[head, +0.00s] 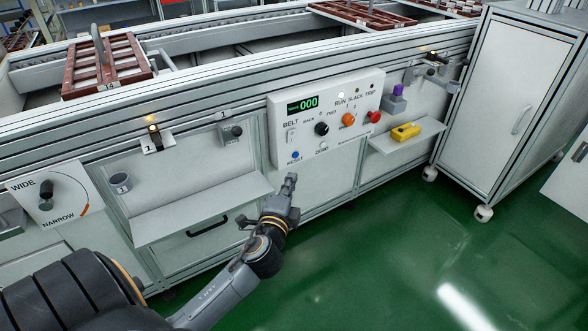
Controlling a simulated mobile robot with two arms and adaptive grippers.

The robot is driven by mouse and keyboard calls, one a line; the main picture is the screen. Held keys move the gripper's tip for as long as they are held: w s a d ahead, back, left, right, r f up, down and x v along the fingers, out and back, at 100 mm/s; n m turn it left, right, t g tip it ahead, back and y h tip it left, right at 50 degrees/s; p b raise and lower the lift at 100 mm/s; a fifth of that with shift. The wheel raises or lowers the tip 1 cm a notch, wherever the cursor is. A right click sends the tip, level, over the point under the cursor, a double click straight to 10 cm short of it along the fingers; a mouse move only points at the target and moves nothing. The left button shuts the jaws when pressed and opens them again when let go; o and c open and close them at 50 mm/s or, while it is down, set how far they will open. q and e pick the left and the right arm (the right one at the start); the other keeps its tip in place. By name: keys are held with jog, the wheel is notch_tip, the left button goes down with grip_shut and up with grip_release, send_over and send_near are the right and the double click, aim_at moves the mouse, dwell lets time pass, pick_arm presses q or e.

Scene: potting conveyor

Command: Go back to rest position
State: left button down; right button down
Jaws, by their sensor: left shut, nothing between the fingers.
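My left gripper (291,182) is in front of the conveyor's side, just below the control panel (327,117). Its fingers are together with nothing between them. It looks apart from the panel, though the exact gap is hard to judge. My left arm reaches up to it from the bottom of the picture. My right gripper is not in view.
A shelf (190,210) is left of my gripper. A smaller shelf (405,137) at the right holds a yellow device (405,131). A white cabinet (515,95) on castors stands at right. The green floor (400,265) is clear.

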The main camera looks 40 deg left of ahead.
pick_arm(q)
jog(key=shift+s+d, duration=0.15)
jog(key=shift+s, duration=0.25)
